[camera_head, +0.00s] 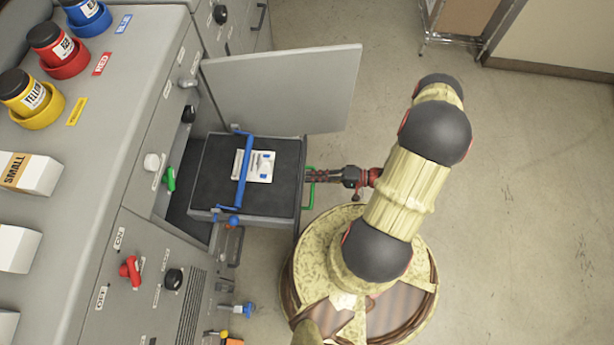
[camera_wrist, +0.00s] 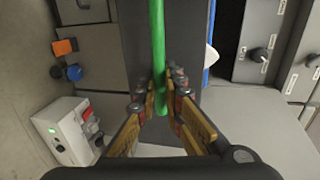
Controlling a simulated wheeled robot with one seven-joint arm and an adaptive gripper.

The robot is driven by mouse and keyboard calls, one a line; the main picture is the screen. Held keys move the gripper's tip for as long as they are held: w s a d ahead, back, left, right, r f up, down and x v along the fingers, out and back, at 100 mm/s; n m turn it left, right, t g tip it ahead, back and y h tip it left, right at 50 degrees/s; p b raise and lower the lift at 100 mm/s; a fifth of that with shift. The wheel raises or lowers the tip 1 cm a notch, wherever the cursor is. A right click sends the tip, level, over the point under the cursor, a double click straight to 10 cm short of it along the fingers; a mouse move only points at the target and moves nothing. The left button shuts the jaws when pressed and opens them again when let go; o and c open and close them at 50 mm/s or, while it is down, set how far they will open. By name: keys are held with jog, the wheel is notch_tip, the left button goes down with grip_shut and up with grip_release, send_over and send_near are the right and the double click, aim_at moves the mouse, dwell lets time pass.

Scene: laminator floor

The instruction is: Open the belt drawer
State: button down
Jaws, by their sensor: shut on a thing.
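The drawer (camera_head: 212,172) with a black inside and grey rim stands out from the cabinet opening, on the near side of an open grey door panel. A green handle (camera_head: 309,203) is on its front; it also shows as a green bar in the wrist view (camera_wrist: 158,40). My gripper (camera_head: 316,175) is shut on this handle, with its fingers on both sides of the bar in the wrist view (camera_wrist: 166,103). A blue bar (camera_head: 244,172) crosses the drawer above a white sheet (camera_head: 262,167) with blue marks. I cannot read a drawer name.
The open door panel (camera_head: 290,85) juts out over the floor behind the drawer. Yellow, red and blue ink pots (camera_head: 62,52) stand on the grey machine top. A red switch (camera_head: 131,269) and a green knob (camera_head: 169,179) are on the machine. The floor (camera_head: 530,190) at right is clear.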

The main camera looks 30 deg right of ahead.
dwell(0.3)
jog(key=c, duration=2)
grip_release()
jog(key=shift+s+d, duration=0.1)
jog(key=shift+d, duration=0.05)
jog(key=v, duration=1.1)
jog(key=shift+s+d, duration=0.3)
jog(key=shift+d, duration=0.05)
